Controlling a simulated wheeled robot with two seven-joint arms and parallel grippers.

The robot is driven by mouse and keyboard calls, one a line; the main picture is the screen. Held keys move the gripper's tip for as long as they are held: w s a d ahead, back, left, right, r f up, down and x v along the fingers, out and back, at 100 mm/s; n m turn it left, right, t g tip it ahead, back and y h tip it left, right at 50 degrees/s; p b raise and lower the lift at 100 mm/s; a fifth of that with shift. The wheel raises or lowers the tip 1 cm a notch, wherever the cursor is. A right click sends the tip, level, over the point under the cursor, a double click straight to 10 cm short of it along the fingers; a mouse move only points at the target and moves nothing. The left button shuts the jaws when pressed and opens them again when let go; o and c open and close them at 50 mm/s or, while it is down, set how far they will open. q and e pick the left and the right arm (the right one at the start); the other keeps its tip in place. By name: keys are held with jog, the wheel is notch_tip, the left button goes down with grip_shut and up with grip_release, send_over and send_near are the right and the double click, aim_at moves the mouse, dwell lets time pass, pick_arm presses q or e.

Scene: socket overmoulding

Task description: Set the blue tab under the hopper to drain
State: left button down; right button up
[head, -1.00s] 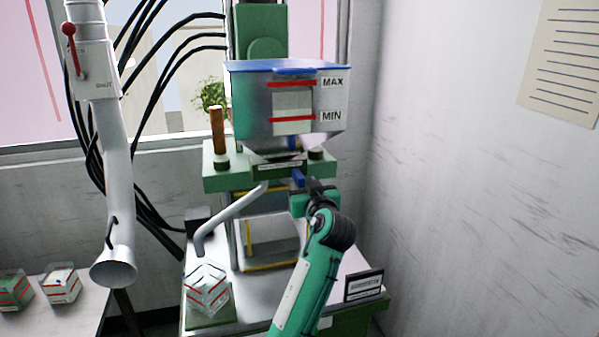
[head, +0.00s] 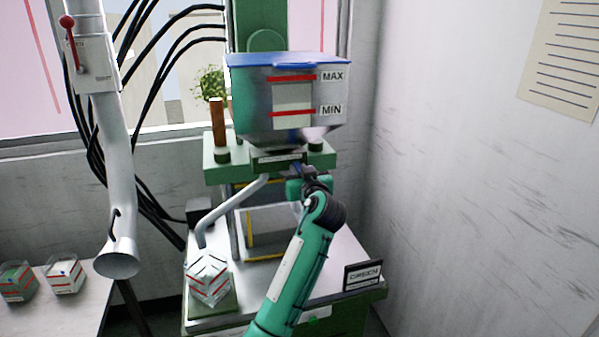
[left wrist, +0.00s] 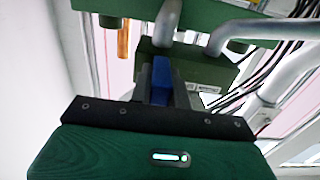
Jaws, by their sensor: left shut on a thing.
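The hopper (head: 245,105) is a grey bin with a blue rim and red MAX and MIN lines, on top of the green machine. My left gripper (head: 300,171) is just below the hopper's front. In the left wrist view the blue tab (left wrist: 160,72) sits between the two fingers, and my left gripper (left wrist: 160,82) is shut on it. In the head view the tab is mostly hidden by the gripper. A grey drain tube (head: 232,205) bends down from under the hopper towards a clear box (head: 208,280) with red lines. My right gripper is not in view.
A white pipe (head: 118,180) with a red-knobbed lever (head: 72,40) hangs at left. Two small boxes (head: 64,276) stand on the left table. A small sign (head: 363,274) stands at the machine table's right. A brown-handled post (head: 218,125) rises left of the hopper.

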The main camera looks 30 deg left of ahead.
pick_arm(q)
jog(key=s+a, duration=0.2)
jog(key=s, duration=0.1)
jog(key=s+a, duration=0.3)
jog(key=shift+s+a+b, duration=0.2)
jog(key=shift+b, duration=0.1)
jog(key=shift+w, duration=0.15)
jog(key=c, duration=1.5)
grip_release()
jog(key=shift+o, duration=0.9)
jog(key=shift+s+a, duration=0.15)
jog(key=shift+s, duration=0.1)
